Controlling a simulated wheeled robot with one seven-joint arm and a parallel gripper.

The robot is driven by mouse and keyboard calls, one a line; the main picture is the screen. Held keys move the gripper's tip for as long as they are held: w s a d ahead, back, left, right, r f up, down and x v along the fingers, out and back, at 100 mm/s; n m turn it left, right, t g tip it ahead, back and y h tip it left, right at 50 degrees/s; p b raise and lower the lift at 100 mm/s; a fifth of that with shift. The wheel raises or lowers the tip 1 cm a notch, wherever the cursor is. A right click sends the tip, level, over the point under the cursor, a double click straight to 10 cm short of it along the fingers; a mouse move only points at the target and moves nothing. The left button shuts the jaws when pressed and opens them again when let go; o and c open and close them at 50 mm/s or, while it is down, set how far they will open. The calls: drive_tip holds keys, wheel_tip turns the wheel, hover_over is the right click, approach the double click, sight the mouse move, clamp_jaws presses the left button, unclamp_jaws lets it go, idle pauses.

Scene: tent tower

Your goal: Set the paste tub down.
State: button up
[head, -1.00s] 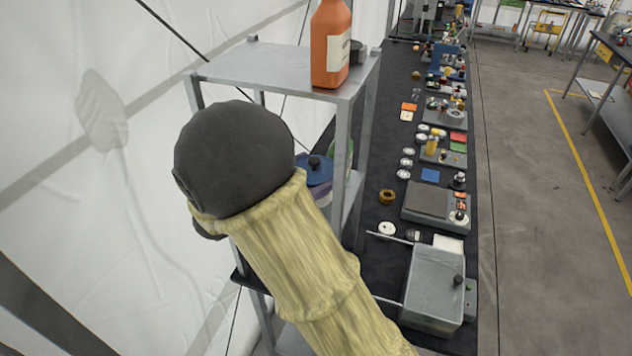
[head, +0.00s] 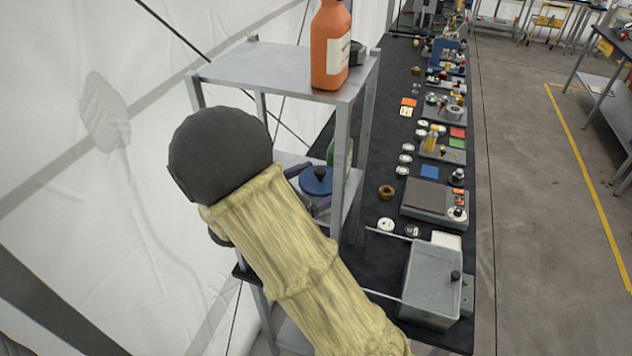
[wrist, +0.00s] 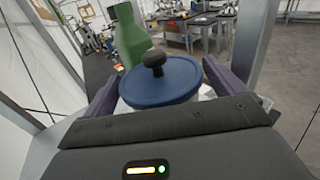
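The paste tub (head: 317,183) has a round blue lid with a black knob. It is at the middle shelf of the grey rack and looks upright; most of its body is hidden. In the wrist view the tub's lid (wrist: 160,82) fills the space ahead of my palm, with a little pale body below it. My gripper (head: 309,188) has its purple fingers on either side of the tub. In the wrist view my gripper (wrist: 160,85) looks open, with small gaps beside the lid. The tub's underside is hidden, so its contact with the shelf cannot be seen.
A green bottle (wrist: 130,38) stands just behind the tub. An orange bottle (head: 330,45) stands on the rack's top shelf (head: 265,68), above the tub. Rack posts (head: 340,150) stand close by. A black bench (head: 350,235) with several small items runs along the right.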

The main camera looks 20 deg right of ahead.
drive_tip(key=shift+r, duration=0.2)
drive_tip(key=b+v, duration=0.4)
drive_tip(key=v, duration=0.8)
idle(0.6)
